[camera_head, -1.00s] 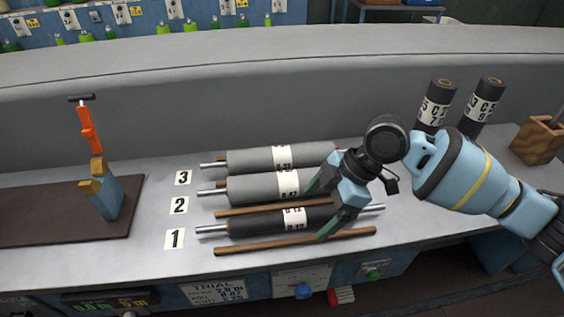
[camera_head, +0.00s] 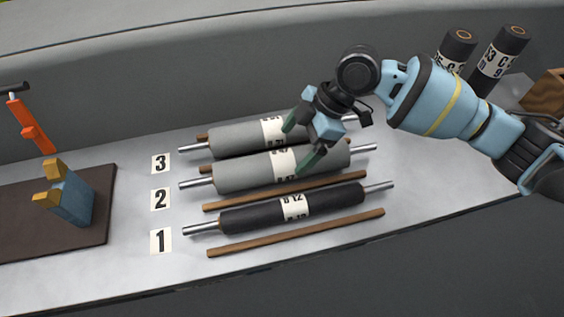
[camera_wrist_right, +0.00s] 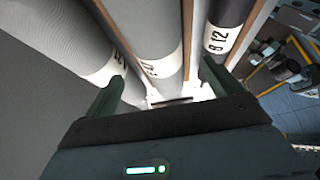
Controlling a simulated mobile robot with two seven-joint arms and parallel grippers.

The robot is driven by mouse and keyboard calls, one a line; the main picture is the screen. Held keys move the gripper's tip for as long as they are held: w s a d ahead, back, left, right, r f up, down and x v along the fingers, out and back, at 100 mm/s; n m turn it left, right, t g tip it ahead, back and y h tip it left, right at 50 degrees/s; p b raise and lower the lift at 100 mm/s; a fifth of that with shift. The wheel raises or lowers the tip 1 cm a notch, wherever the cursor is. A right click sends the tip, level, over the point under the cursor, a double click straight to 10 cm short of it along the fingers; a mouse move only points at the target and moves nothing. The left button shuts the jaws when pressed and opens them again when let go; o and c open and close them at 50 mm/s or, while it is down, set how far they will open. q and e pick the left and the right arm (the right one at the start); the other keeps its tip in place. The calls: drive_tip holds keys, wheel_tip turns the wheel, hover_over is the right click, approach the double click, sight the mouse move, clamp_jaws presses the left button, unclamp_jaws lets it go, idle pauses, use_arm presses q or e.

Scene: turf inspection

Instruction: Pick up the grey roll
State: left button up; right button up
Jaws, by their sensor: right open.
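Two grey rolls with white labels lie on the bench: the back grey roll (camera_head: 235,139) by card 3 and the middle grey roll (camera_head: 240,172) by card 2. A black roll (camera_head: 255,214) lies in front by card 1. My right gripper (camera_head: 299,141) is open above the two grey rolls, toward their right part, one finger over each in the head view. In the right wrist view the middle grey roll (camera_wrist_right: 145,30) runs between the open fingers (camera_wrist_right: 160,92), the back grey roll at left. Contact cannot be told. My left gripper is not in view.
Wooden strips (camera_head: 300,233) lie alongside the rolls. Two upright dark rolls (camera_head: 497,60) and a wooden box (camera_head: 548,93) are at the back right.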

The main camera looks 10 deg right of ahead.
sight(290, 155)
drive_tip(key=shift+a+f, duration=0.25)
drive_tip(key=shift+f, duration=0.3)
drive_tip(key=x, duration=0.3)
drive_tip(key=shift+d+f, duration=0.1)
drive_tip(key=shift+f, duration=0.2)
drive_tip(key=shift+a+f, duration=0.35)
drive_tip(key=shift+f, duration=0.15)
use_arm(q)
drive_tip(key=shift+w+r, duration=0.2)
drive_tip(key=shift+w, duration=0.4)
use_arm(e)
drive_tip(key=shift+c, duration=0.3)
drive_tip(key=c, duration=1.7)
drive_tip(key=shift+r, duration=0.1)
drive_tip(key=shift+c, duration=0.3)
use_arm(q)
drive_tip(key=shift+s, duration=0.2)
use_arm(e)
drive_tip(key=shift+w, duration=0.1)
